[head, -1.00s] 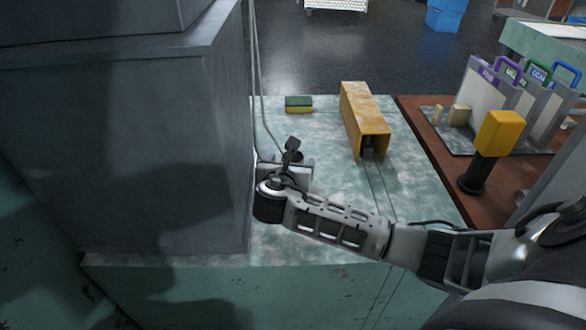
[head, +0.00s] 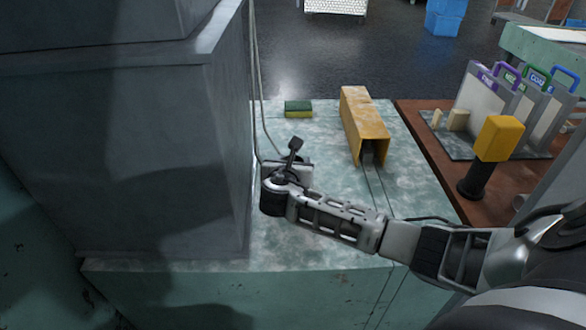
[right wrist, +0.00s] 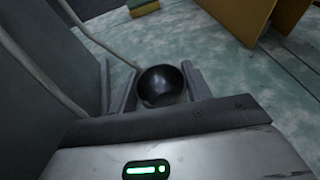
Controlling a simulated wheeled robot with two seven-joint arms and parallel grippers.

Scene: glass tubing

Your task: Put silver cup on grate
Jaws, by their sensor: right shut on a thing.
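In the right wrist view a round, dark, shiny cup (right wrist: 161,86) sits between the two fingers of my right gripper (right wrist: 160,90). The gripper is shut on it. I take this to be the silver cup, although it looks almost black here. In the head view my right gripper (head: 290,166) is over the worn green tabletop (head: 335,215), close beside the tall grey cabinet. There its fingers and the cup are mostly hidden by the wrist. I cannot make out a grate in either view. My left gripper is not in view.
The grey cabinet (head: 150,150) stands left of the gripper, with thin cables along its edge. A yellow open-ended housing (head: 362,120) and a green-yellow sponge (head: 298,109) lie farther back. A yellow-topped black post (head: 500,139) stands right. The front tabletop is clear.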

